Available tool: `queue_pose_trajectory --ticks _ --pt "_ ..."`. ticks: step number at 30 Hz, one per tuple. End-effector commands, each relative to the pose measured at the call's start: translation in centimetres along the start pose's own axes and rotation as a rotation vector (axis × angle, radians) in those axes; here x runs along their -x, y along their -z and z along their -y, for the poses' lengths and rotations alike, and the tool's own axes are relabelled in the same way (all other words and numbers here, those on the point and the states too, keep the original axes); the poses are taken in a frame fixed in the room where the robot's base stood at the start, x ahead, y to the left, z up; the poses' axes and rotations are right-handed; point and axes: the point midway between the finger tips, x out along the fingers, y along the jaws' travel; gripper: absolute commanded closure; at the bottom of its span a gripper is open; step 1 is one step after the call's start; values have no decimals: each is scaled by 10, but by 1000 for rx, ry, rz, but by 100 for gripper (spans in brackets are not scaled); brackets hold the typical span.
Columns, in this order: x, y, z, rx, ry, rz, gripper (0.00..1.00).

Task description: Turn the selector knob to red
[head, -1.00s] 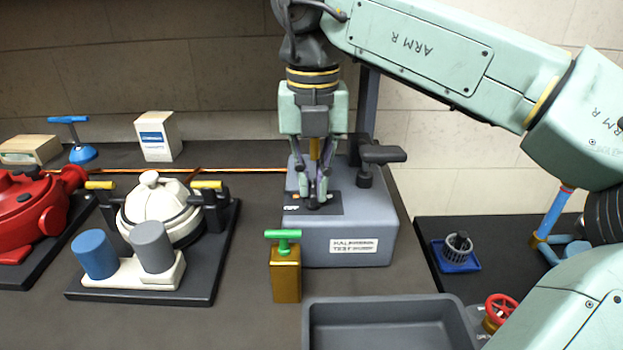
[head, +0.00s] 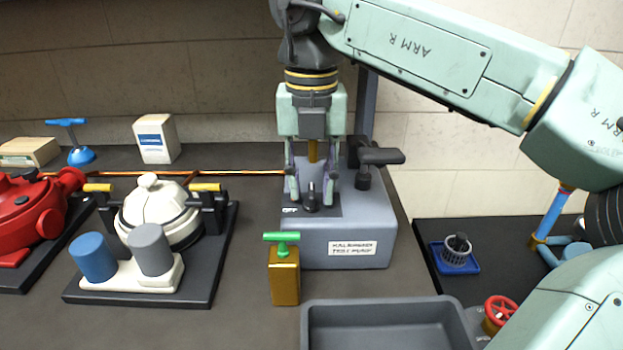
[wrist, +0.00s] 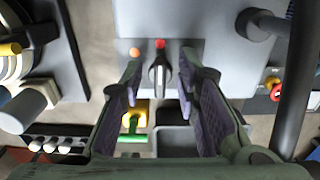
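The selector knob (head: 311,198) is a small dark knob on a dark plate on top of the grey test bench box (head: 345,243). In the wrist view the knob (wrist: 159,76) has a narrow grip lined up with a red dot (wrist: 160,44) beyond it. An orange dot (wrist: 135,51) lies to the left of the red one. My gripper (head: 311,188) points down over the knob. Its two fingers stand apart on either side, with visible gaps to the knob; the wrist view also shows my gripper (wrist: 160,85) open and empty.
A dark lever (head: 375,157) and a grey post stand close at the right of the plate. A brass block with a green handle (head: 284,272) and a grey tray (head: 385,304) stand in front. A white-lidded device (head: 155,210) is at the left.

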Motion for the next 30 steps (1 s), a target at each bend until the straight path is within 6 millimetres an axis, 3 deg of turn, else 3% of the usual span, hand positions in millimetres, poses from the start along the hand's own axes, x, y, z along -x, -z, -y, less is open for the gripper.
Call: queue_pose_trajectory --ticks 8,21,30 --pt "4 0 0 1 0 0 71" --pt "68 -1 -1 1 -2 2 71" --pt "75 0 0 0 0 0 71"
